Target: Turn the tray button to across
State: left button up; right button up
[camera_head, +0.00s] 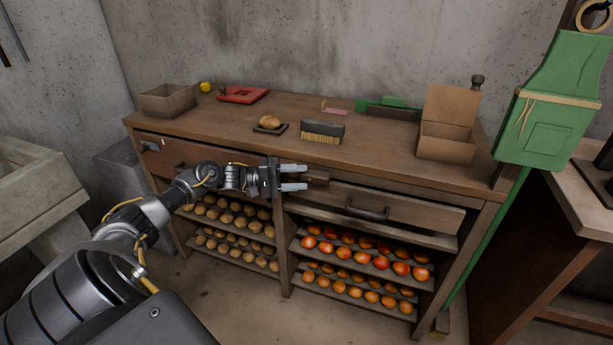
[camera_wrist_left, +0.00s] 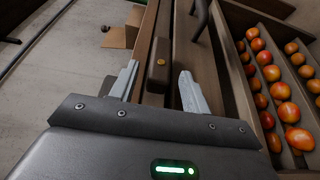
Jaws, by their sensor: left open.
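The tray button is a small brown wooden block (camera_wrist_left: 159,66) with a brass-coloured screw head. In the left wrist view it lies between my fingers, its long side along the bench front. In the head view the button (camera_head: 318,177) shows just past the fingertips, at the left end of the drawer front (camera_head: 415,208) with a dark handle. My right gripper is out of view.
The wooden bench top (camera_head: 230,122) holds a brush (camera_head: 322,131), a potato (camera_head: 269,121) on a small dark plate, a red tray (camera_head: 243,95) and an open box (camera_head: 446,140). Shelves below hold potatoes and orange-red fruit (camera_head: 343,253).

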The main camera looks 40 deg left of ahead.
aim_at(302, 177)
pick_arm(q)
jog(key=shift+x, duration=1.95)
jog(key=shift+c, duration=0.5)
